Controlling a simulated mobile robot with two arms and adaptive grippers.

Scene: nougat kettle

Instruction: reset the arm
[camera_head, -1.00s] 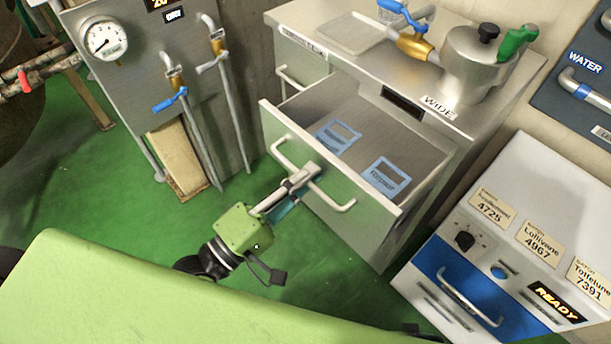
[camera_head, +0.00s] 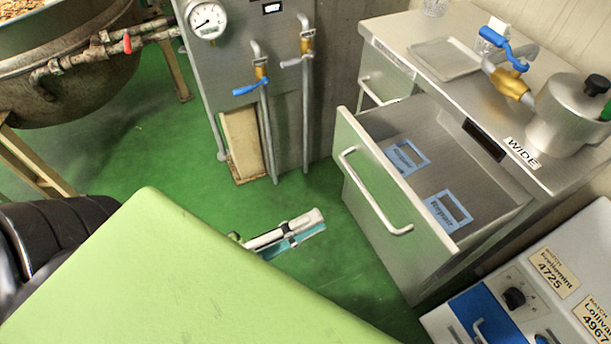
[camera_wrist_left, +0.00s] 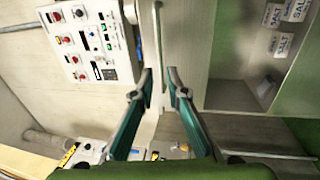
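My left gripper (camera_head: 300,230) is low over the green floor, to the left of the pulled-out drawer (camera_head: 385,205). It is clear of the drawer's bar handle (camera_head: 375,190) and holds nothing. In the left wrist view its two teal-padded fingers (camera_wrist_left: 160,75) stand apart with a narrow gap between the tips. The rest of the left arm is mostly hidden in the head view. My right gripper is not in view.
The open metal drawer holds blue-framed labels (camera_head: 448,210). A metal pot (camera_head: 568,115) and shallow tray (camera_head: 445,58) stand on its cabinet. A gauge panel (camera_head: 240,60) and large kettle (camera_head: 70,75) are left. Green floor (camera_head: 180,150) is free between.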

